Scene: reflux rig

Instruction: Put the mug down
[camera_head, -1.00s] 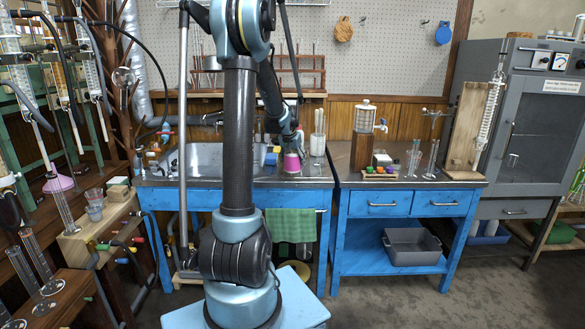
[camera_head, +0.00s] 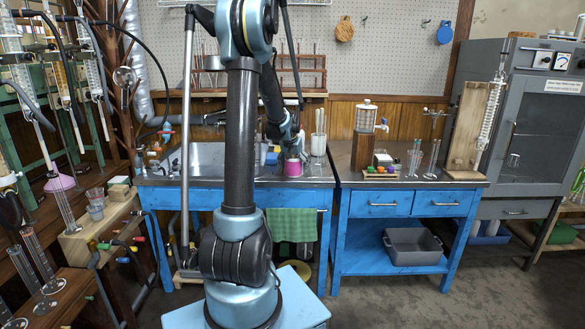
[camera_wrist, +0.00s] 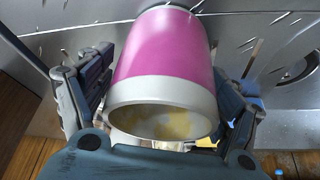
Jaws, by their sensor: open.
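The pink mug (camera_head: 293,168) with a pale rim stands on the metal counter (camera_head: 255,181) to the right of the sink. In the wrist view the mug (camera_wrist: 165,55) fills the upper middle, its open mouth toward the camera and pale yellow stains inside. My gripper (camera_head: 291,152) is right above and behind the mug in the head view. In the wrist view my gripper's fingers (camera_wrist: 165,95) are spread on either side of the mug, with a gap visible at the right.
The sink (camera_head: 205,158) lies left of the mug. A beaker with white rods (camera_head: 318,140) stands close on its right. A blue and white item (camera_head: 271,156) is just behind it to the left. The counter's front edge is near, with a green towel (camera_head: 291,224) hanging below.

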